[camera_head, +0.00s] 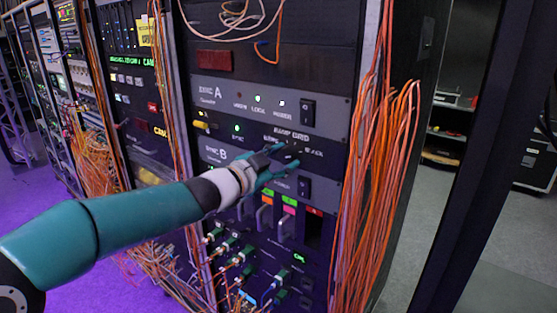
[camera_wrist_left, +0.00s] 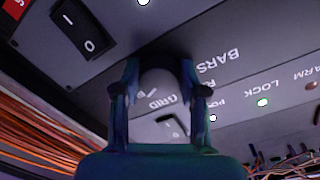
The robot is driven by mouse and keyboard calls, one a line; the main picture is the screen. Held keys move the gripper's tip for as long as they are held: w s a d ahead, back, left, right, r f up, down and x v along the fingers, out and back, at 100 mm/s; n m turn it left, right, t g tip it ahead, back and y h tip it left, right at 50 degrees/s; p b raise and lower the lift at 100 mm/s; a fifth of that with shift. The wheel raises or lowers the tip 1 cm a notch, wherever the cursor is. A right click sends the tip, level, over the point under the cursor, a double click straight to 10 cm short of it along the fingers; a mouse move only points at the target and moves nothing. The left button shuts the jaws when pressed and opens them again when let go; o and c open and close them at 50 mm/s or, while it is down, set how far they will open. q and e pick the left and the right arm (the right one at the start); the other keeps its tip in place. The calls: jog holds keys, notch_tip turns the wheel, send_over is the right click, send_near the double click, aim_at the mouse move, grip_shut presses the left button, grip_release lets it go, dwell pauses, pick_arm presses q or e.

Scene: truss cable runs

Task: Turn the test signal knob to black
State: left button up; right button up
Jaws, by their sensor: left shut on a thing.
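The test signal knob (camera_wrist_left: 160,76) sits between the fingers of my left gripper (camera_wrist_left: 161,88) in the left wrist view, with printed labels around it. BARS and GRID are readable there; other labels are partly covered, and the pointer direction cannot be made out. My right gripper is not in view.
A black rocker switch (camera_wrist_left: 82,30) is close beside the knob. The SYNC A panel (camera_head: 230,101) is above. Orange cable bundles (camera_head: 385,170) hang at the rack's right side. Small plugs and cables (camera_head: 240,255) fill the panel below.

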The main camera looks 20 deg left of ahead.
pick_arm(q)
jog(key=shift+a+r, duration=0.1)
dwell(0.3)
jog(key=o, duration=1.1)
jog(key=shift+o, duration=0.2)
jog(key=v, duration=1.2)
